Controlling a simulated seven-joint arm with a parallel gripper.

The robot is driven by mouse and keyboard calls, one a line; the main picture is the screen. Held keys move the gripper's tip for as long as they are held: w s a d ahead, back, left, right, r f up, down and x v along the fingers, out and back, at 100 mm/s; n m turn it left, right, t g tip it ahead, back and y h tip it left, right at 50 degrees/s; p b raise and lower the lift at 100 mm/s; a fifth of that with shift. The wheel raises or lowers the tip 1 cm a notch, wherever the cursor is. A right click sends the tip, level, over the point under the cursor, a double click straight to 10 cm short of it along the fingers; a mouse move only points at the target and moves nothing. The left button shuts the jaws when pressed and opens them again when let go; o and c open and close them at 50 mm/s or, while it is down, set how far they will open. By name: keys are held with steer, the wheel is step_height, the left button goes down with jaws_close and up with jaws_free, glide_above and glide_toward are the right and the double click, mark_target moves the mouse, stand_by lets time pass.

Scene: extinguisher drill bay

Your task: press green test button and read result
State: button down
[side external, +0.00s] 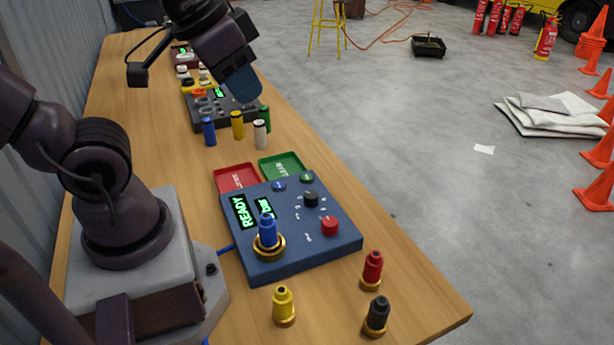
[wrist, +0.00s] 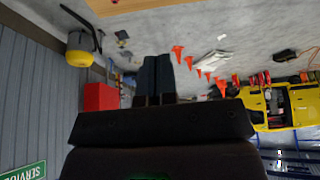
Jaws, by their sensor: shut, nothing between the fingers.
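The blue test box (side external: 305,255) sits on the wooden bench in the side external view. Its green button (side external: 307,177) is at the top right corner of the panel, beside a blue button (side external: 279,185). Its lit display (side external: 244,212) reads READY, and a smaller green display (side external: 265,207) beside it is too small to read surely. A blue plug-like piece (side external: 267,230) stands upright in a brass ring on the box. My gripper (wrist: 158,75) is shut and empty in the wrist view, raised well away from the box. Its fingertips are not clear in the side external view.
A red tray (side external: 236,178) and a green tray (side external: 282,166) lie behind the box. Yellow (side external: 284,306), red (side external: 372,270) and black (side external: 377,315) pieces stand in front. Several small cylinders stand beside a dark unit (side external: 222,108) farther back.

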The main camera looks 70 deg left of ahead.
steer(key=w+a+f+n+g+y, duration=0.1)
steer(key=w+a+f+g+y, duration=0.2)
steer(key=a+f, duration=0.6)
steer(key=m+t+h, duration=0.2)
steer(key=m+t, duration=0.5)
steer(key=m, duration=0.2)
glide_above(307, 179)
step_height(307, 179, down, 10)
steer(key=shift+a+f, duration=0.1)
steer(key=shift+f, duration=4.35)
steer(key=shift+f, duration=0.1)
steer(key=shift+f, duration=0.3)
